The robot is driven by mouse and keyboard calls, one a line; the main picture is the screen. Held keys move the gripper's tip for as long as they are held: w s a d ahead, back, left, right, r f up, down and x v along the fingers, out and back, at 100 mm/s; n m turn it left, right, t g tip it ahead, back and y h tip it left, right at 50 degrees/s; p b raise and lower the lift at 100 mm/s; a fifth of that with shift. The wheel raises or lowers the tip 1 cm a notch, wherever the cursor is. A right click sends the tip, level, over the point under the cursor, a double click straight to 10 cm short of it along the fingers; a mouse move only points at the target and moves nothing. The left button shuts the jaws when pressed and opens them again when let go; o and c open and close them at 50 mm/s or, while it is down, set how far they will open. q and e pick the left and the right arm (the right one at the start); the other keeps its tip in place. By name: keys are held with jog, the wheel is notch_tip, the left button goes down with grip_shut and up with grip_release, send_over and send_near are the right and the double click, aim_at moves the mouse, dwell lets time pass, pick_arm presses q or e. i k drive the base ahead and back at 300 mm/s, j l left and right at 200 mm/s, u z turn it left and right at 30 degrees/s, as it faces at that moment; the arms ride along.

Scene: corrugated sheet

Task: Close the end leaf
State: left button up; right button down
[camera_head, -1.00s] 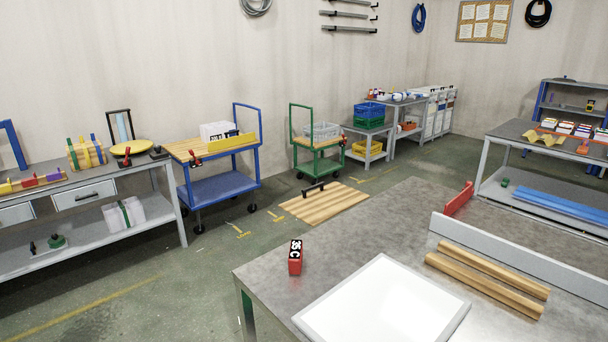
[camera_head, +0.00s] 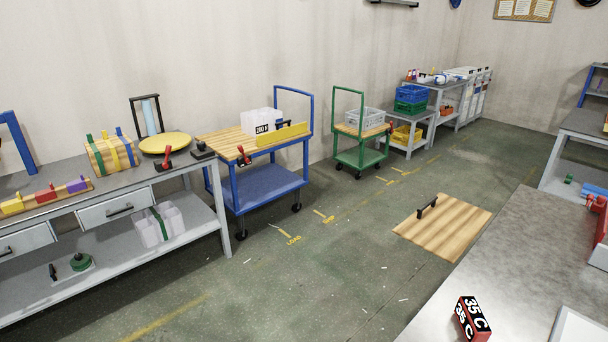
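I cannot tell for certain which part is the end leaf. A yellow board (camera_head: 282,135) stands upright along the near right edge of the wooden deck (camera_head: 222,147) of a blue trolley (camera_head: 270,187). A red clamp-like piece (camera_head: 243,156) sits at the deck's near left edge. A white box (camera_head: 262,121) marked with black figures stands on the deck behind the board. A slatted wooden panel (camera_head: 450,232) with a black handle (camera_head: 427,207) lies on the floor right of the trolley. Neither of my grippers shows in view.
A grey workbench (camera_head: 70,192) with drawers stands left. A grey metal table (camera_head: 510,240) fills the near right, with a red-and-black "35 C" block (camera_head: 472,318) on it. A green trolley (camera_head: 358,158) stands behind. The floor between bench and table (camera_head: 300,285) is mostly clear.

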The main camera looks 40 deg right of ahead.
aim_at(446, 225)
jog(key=i+z, duration=0.2)
jog(key=i, duration=0.25)
jog(key=i+j+z, duration=0.1)
jog(key=i+z, duration=0.15)
jog(key=i, duration=0.25)
jog(key=i+j+z, duration=0.2)
jog(key=i, duration=0.25)
jog(key=i+j+z, duration=0.25)
jog(key=i, duration=0.2)
jog(key=i+l+z, duration=0.2)
jog(key=i+z, duration=0.15)
jog(key=z, duration=0.15)
jog(key=i+z, duration=0.7)
jog(key=z, duration=0.25)
jog(key=i+j+z, duration=0.2)
jog(key=i+z, duration=0.25)
jog(key=i+j+z, duration=0.2)
jog(key=z, duration=0.3)
jog(key=j, duration=0.1)
